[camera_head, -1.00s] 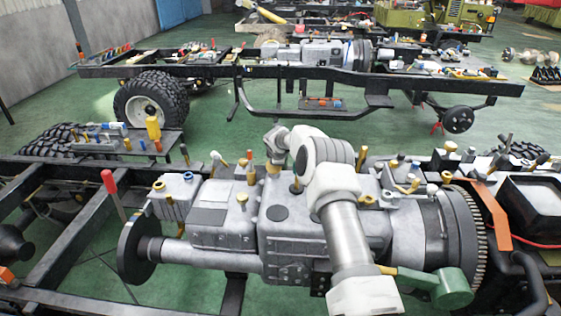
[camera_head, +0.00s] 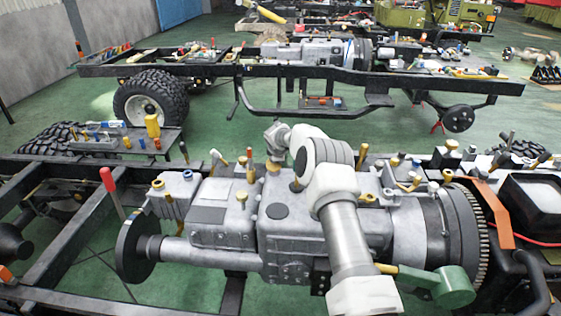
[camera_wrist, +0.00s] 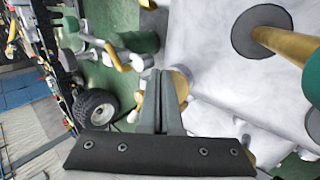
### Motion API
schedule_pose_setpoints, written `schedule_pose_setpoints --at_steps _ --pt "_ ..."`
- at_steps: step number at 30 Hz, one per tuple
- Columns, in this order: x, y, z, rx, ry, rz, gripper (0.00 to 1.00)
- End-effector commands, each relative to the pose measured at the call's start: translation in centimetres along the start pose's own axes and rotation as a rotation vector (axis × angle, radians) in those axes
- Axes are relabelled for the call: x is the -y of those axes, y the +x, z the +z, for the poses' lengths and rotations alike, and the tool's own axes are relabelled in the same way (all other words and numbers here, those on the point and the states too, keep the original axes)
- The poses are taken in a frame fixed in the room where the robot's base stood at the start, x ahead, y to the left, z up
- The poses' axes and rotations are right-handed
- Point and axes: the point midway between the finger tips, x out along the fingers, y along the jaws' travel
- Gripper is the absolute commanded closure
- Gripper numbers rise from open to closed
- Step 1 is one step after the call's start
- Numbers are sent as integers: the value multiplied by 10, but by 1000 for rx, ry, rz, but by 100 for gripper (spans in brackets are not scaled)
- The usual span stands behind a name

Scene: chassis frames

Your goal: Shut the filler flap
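My gripper (camera_wrist: 157,78) points at the top of the grey gearbox-like housing (camera_head: 290,240), with its two narrow fingers side by side and closed together in the wrist view. A brass-coloured cap or cylinder (camera_wrist: 181,82) shows just beyond and to the right of the fingertips. I cannot tell whether they touch it, and nothing shows between the fingers. In the head view, my wrist hangs over the rear of the housing's top, and my fingertips are hard to make out. I cannot pick out the filler flap with certainty; part of the area is hidden by my arm and fingers.
A dark disc (camera_wrist: 248,34) with a brass rod (camera_wrist: 285,45) and green knob stands right of my fingers. A red-handled lever (camera_head: 109,183) and several small brass fittings rise around the housing. Another chassis (camera_head: 300,72) stands behind, across green floor.

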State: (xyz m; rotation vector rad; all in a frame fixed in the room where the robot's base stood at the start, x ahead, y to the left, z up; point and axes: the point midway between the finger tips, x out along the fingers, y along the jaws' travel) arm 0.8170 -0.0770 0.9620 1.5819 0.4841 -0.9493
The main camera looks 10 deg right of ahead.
Motion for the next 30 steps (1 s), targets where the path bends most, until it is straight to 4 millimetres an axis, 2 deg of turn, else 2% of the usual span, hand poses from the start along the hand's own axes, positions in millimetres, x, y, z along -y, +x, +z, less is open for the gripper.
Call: schedule_pose_setpoints --at_steps 18,30 --pt "-8 24 0 0 0 2 100" --pt "-10 30 0 0 0 1 100"
